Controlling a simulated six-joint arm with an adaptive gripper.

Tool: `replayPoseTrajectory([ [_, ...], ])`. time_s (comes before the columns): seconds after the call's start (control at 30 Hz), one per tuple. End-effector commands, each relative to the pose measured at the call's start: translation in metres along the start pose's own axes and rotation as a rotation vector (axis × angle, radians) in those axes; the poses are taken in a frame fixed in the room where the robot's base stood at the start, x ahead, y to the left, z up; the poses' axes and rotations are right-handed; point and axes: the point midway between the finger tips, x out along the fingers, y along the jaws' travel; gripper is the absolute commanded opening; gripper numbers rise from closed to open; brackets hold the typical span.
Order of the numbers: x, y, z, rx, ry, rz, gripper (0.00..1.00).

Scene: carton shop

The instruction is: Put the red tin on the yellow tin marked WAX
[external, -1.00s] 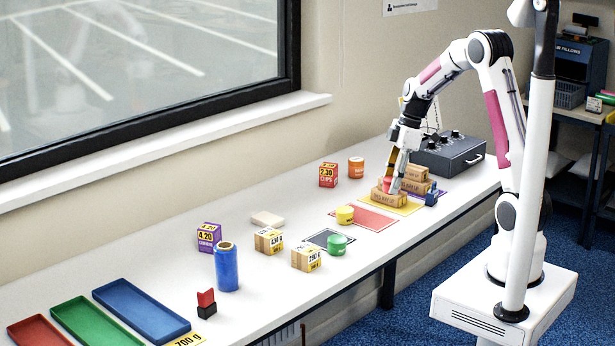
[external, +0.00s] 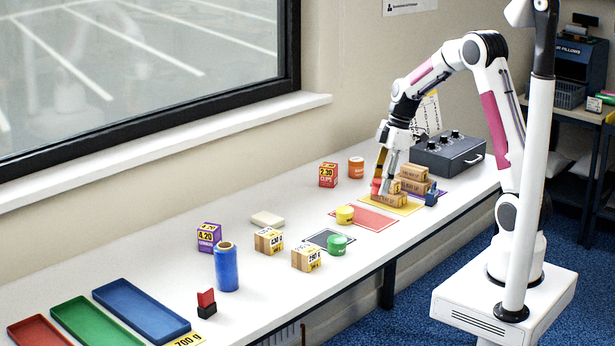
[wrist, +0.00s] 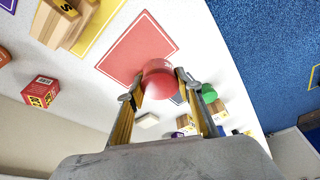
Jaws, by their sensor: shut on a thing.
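My gripper (external: 382,190) is shut on the red tin (wrist: 158,75), which is held between the two fingertips in the wrist view. In the external view the red tin (external: 376,186) shows at the fingertips, in front of the stacked cartons. The yellow tin (external: 345,214) stands on the red mat, left of and nearer the camera than my gripper. Its lettering is too small to read. In the wrist view I do not see the yellow tin; the red tin covers part of the mat.
The red mat (external: 372,221) lies beside the yellow mat (external: 408,210) with wooden cartons (external: 388,199). A green tin (external: 337,245), a red box (external: 328,175) and an orange tin (external: 356,167) stand nearby. A dark control box (external: 448,155) is at the back.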

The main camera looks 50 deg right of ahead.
Motion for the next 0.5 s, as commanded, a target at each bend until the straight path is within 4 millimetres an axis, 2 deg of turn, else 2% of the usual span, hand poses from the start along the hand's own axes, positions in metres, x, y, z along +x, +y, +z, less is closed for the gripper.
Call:
replayPoseTrajectory([
  [0.23,-0.003,0.021,-0.059,-0.005,-0.004,0.03,0.08],
  [0.37,-0.008,0.031,-0.081,0.052,-0.004,0.05,0.08],
  [0.5,-0.015,0.041,-0.095,0.135,-0.002,0.069,0.08],
])
